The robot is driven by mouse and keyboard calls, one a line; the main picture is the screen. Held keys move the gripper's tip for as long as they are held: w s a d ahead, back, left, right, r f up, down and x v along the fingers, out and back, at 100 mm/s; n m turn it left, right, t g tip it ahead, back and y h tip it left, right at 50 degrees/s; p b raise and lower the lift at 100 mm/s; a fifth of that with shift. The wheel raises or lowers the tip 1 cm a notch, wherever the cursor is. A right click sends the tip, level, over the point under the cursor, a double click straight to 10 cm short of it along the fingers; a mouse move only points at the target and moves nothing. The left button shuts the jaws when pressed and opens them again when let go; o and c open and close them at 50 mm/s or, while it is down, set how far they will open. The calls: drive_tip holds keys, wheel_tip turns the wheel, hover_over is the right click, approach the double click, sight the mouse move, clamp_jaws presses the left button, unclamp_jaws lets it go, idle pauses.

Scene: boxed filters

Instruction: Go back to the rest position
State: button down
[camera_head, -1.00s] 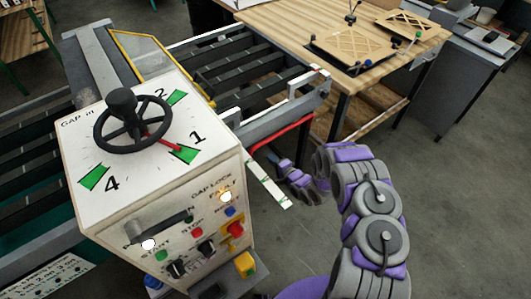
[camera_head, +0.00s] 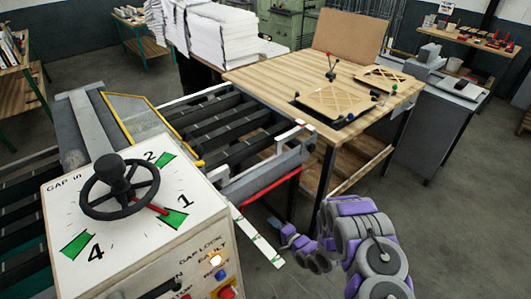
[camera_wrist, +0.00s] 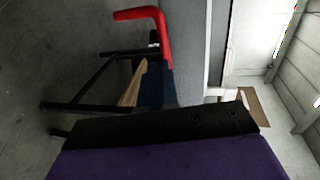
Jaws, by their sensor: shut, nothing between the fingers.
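My gripper (camera_head: 276,224) shows small in the camera_head view, beyond my purple and grey arm. It is shut and empty, over open floor beside the control box and below the conveyor's end. A white strip with green marks (camera_head: 257,236) is just left of it; I cannot tell whether they touch. In the camera_wrist view a dark and purple part of my gripper (camera_wrist: 160,145) fills the bottom, and its fingertips are not clear.
The control box (camera_head: 130,240) with a black handwheel (camera_head: 119,187) stands at left. The roller conveyor (camera_head: 225,125) has a red bar (camera_head: 258,190) at its end. Grey floor (camera_head: 450,205) is clear at right.

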drive_tip(key=w+d+r+n+g+h+b, duration=0.1)
drive_tip(key=w+d+r+n+h, duration=0.1)
drive_tip(key=d+r+h, duration=0.3)
drive_tip(key=w+d+r+n+g+h, duration=0.1)
drive_tip(key=d+r+n+g, duration=0.1)
drive_tip(key=d, duration=0.5)
drive_tip(key=s+d+r+n+g+h+b, duration=0.1)
drive_tip(key=s+d+r+g+h, duration=0.1)
drive_tip(key=s+d+r+h, duration=0.3)
drive_tip(key=s+d+r+g+b, duration=0.1)
drive_tip(key=s+r, duration=0.1)
drive_tip(key=r, duration=0.5)
drive_tip(key=s+a+r+n+g, duration=0.2)
drive_tip(key=s+a+r+g, duration=0.1)
drive_tip(key=s, duration=1)
drive_tip(key=s+a+r+n+g+y+b, duration=0.1)
drive_tip(key=s+r, duration=0.5)
drive_tip(key=s, duration=0.8)
drive_tip(key=s+a+r+n+g+y+b, duration=0.1)
drive_tip(key=s+a+r+n+g, duration=0.2)
drive_tip(key=s+a, duration=0.4)
drive_tip(key=s+r+g, duration=0.1)
drive_tip(key=s+r, duration=0.1)
drive_tip(key=s, duration=0.5)
drive_tip(key=shift+s+a+g, duration=0.25)
drive_tip(key=shift+a+g, duration=0.1)
drive_tip(key=shift+g, duration=0.05)
